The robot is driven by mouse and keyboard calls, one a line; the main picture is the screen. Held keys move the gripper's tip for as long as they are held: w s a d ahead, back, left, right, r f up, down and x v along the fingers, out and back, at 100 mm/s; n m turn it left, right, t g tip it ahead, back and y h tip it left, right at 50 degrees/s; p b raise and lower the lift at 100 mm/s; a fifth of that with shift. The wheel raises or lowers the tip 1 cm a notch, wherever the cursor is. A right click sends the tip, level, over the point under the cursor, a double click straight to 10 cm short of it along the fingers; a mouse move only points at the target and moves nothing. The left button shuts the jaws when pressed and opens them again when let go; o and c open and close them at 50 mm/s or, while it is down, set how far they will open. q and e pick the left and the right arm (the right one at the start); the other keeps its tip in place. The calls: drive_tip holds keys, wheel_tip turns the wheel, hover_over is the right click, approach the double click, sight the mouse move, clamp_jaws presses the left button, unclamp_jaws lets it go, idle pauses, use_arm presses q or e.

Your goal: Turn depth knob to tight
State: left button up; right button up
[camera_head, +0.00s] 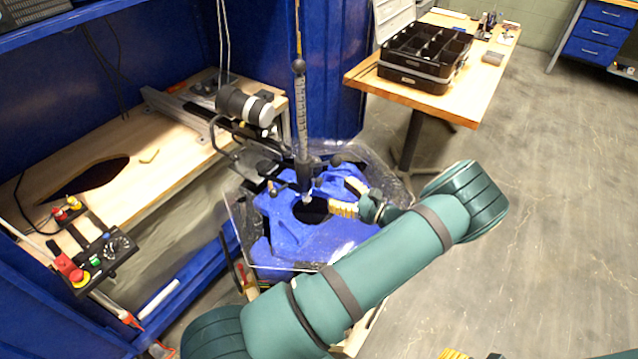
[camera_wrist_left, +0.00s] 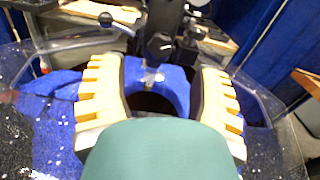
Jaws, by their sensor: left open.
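In the left wrist view, the machine head (camera_wrist_left: 160,30) is just beyond my fingers, with a ball-ended lever (camera_wrist_left: 105,19) at upper left. My left gripper (camera_head: 350,198) is open beside the lower part of the head, its yellow ridged fingers apart. In the left wrist view, the gripper (camera_wrist_left: 158,68) holds nothing. Part of my right gripper (camera_head: 470,355) shows at the bottom edge, mostly cut off.
A control box with buttons (camera_head: 105,250) is at left, near a wooden bench (camera_head: 150,185). A table with black organizers (camera_head: 425,55) stands behind. Open floor lies at right.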

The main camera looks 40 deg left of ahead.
sight(321, 184)
use_arm(q)
drive_tip(key=a, duration=0.7)
drive_tip(key=shift+s, duration=0.4)
drive_tip(key=shift+c, duration=0.2)
clamp_jaws()
